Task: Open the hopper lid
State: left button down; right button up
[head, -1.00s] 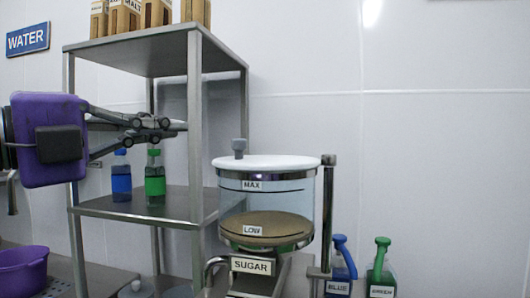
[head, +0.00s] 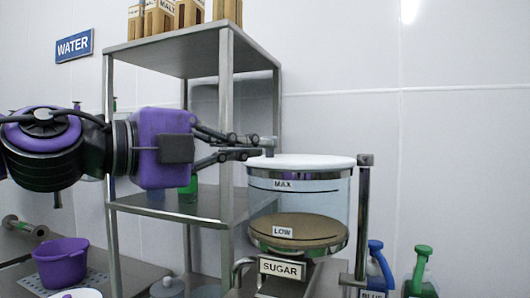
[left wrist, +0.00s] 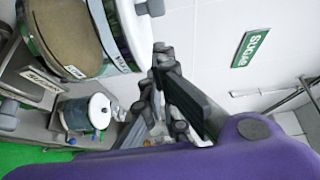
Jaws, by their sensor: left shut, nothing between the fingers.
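The sugar hopper (head: 298,205) is a clear round tank with brown sugar up to about its LOW label. Its white lid (head: 310,161) lies flat and closed on top, with a grey knob (head: 268,143) at the left edge and a hinge post (head: 363,200) at the right. My left gripper (head: 258,148) is shut and empty, its tips beside the knob at about lid height; contact cannot be told. In the left wrist view the fingers (left wrist: 165,55) are close together, near the lid's edge (left wrist: 134,30) and the knob (left wrist: 152,7). My right gripper is out of view.
A steel shelf rack (head: 165,207) stands behind my left gripper, with cartons (head: 160,20) on top and a green bottle (head: 188,189) below. A purple bowl (head: 62,263) is at lower left. Blue (head: 378,262) and green (head: 421,268) bottles stand right of the hopper.

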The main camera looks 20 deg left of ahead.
pick_arm(q)
jog(key=w+b, duration=0.1)
jog(key=w, duration=0.5)
jog(key=shift+w+d+b, duration=0.3)
jog(key=shift+d+b, duration=0.05)
jog(key=shift+d, duration=0.1)
jog(key=shift+f, duration=0.1)
